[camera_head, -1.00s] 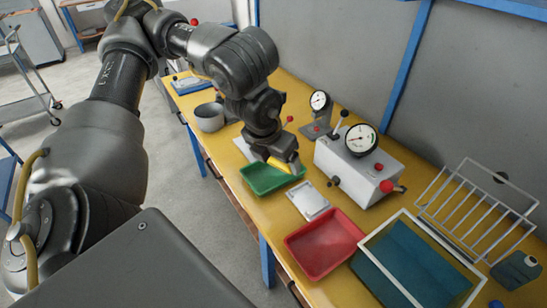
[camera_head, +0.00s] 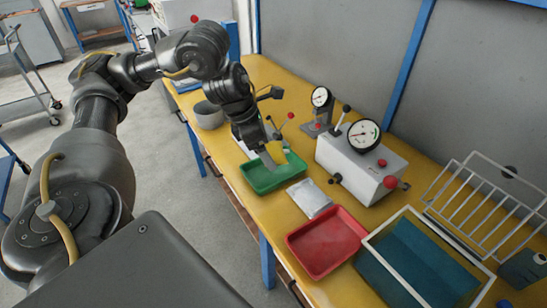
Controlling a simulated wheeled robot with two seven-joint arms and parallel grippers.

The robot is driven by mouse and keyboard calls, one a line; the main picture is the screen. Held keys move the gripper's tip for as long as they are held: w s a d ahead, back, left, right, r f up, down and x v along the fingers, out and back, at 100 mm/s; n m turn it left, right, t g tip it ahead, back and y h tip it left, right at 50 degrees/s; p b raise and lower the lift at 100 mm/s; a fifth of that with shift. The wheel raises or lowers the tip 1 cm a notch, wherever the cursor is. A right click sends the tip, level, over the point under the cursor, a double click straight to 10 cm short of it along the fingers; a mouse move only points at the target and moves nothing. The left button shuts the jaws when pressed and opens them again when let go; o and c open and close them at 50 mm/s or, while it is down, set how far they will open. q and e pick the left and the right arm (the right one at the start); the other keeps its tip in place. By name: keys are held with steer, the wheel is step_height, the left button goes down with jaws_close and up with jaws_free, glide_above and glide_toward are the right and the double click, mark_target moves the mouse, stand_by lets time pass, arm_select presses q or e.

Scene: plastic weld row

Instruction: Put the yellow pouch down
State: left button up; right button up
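My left gripper (camera_head: 268,154) is over the green tray (camera_head: 262,187), pointing down, with its fingers close together. A small tan-yellow piece of what looks like the yellow pouch (camera_head: 276,149) shows at the fingers. Most of it is hidden by the gripper, and I cannot tell whether it touches the tray. The visible floor of the green tray is bare. My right gripper is not in view.
A white packet (camera_head: 309,197) lies between the green tray and a red tray (camera_head: 325,241). A gauge box (camera_head: 358,164) with levers stands behind. A framed teal panel (camera_head: 423,262) and a wire rack (camera_head: 484,205) are at right. A grey pot (camera_head: 208,116) stands at left.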

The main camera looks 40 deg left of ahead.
arm_select(q)
steer(key=w+a+f, duration=0.1)
steer(key=w+f, duration=0.1)
steer(key=w+a+f+b, duration=0.1)
steer(key=w+a+f, duration=0.1)
steer(key=w+f, duration=0.1)
steer(key=w+a+f+b, duration=0.1)
steer(key=w+f, duration=0.2)
steer(key=shift+a+f, duration=0.1)
steer(key=shift+a, duration=0.2)
step_height(320, 180, down, 2)
steer(key=shift+a+f, duration=0.1)
steer(key=shift+w+f+p, duration=0.1)
steer(key=shift+f+p, duration=0.2)
steer(key=shift+f, duration=0.15)
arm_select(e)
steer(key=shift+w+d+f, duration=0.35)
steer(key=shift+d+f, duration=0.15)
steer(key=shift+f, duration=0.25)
arm_select(q)
steer(key=o, duration=1)
steer(key=shift+c, duration=0.2)
